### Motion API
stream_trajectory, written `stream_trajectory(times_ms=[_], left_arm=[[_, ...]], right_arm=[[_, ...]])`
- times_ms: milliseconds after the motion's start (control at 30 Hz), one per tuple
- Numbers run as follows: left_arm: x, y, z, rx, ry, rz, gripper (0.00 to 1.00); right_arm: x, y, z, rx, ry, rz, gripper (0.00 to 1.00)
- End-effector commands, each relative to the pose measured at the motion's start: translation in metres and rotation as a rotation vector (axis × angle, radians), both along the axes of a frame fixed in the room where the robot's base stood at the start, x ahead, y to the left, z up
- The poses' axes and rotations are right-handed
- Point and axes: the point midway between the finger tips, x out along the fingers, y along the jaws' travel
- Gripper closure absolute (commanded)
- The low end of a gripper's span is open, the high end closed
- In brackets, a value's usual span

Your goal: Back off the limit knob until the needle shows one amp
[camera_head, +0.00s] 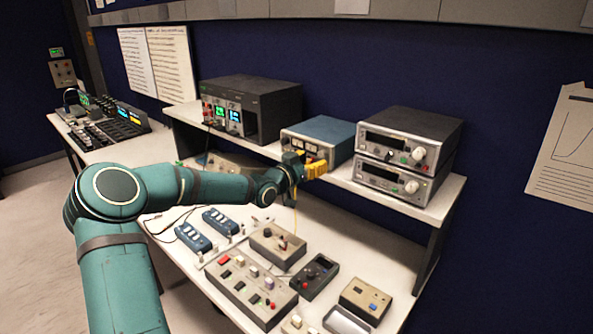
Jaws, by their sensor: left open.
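My left arm reaches across the bench from the left. My left gripper (314,168), with yellow fingers, is open at the front of a blue-topped power supply (326,134) on the raised shelf. The gripper and wrist cover the lower part of its front panel. A pale meter window (298,144) shows on that panel, but its needle is too small to read. The limit knob cannot be made out behind the gripper, and I cannot tell whether the fingers touch it. My right gripper is not in view.
Two stacked silver instruments (408,150) stand right of the supply, and a dark modular unit (265,105) stands left. Below lie a grey control box (245,290), a black handheld box (315,277) and blue power strips (193,237). The shelf edge runs just under the gripper.

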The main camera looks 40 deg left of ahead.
Motion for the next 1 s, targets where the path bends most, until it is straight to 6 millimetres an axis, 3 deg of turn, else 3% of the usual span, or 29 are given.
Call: stream_trajectory(times_ms=[200,400,600,1000], left_arm=[[-0.047,0.006,-0.001,0.004,0.004,0.003,0.44],[-0.076,0.009,-0.003,0.002,0.004,0.002,0.44],[-0.087,0.009,-0.003,0.0,0.002,0.0,0.44],[-0.087,0.009,-0.003,0.0,0.002,0.0,0.44]], right_arm=[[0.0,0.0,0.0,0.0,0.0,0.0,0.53],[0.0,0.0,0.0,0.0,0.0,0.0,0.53],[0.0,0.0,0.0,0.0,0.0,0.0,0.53],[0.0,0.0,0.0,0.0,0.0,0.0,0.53]])
